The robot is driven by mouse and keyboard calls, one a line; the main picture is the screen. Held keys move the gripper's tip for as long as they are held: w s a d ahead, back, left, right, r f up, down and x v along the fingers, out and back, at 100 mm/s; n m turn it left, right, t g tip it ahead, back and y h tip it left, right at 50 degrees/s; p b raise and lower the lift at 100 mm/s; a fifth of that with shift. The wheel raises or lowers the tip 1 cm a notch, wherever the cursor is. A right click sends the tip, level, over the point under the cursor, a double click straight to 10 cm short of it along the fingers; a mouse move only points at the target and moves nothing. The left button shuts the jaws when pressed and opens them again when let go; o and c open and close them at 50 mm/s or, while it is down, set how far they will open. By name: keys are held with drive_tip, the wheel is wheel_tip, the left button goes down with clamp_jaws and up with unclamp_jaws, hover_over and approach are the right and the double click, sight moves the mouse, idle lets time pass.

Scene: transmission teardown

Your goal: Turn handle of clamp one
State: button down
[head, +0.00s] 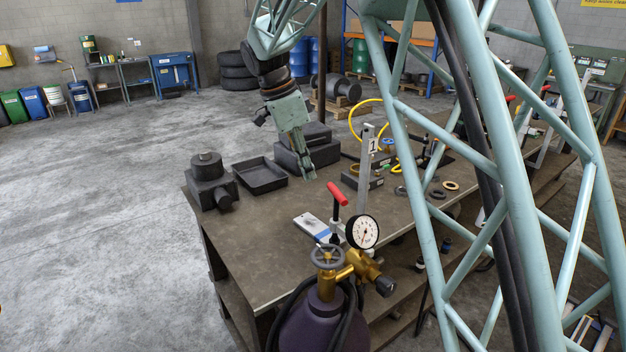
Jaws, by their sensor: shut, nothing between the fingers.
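Clamp one has an upright grey post (365,185) with a plate marked 1 (374,145), near the front of the workbench. A red handle (337,193) on a black lever stands tilted just left of the post. My gripper (310,174) is shut and empty, pointing down above the bench. In the picture it is up and left of the red handle, apart from it. The clamp's lower part is partly hidden behind a round dial gauge (362,231).
A purple gas cylinder (318,318) with a brass regulator stands at the bench's front. A black tray (260,177), a dark block-shaped housing (210,182) and dark boxes (298,152) sit left and behind. Rings (450,185) lie right. The bench's front left is clear.

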drive_tip(key=v, duration=0.7)
drive_tip(key=shift+p, duration=0.3)
drive_tip(key=c, duration=3.4)
unclamp_jaws()
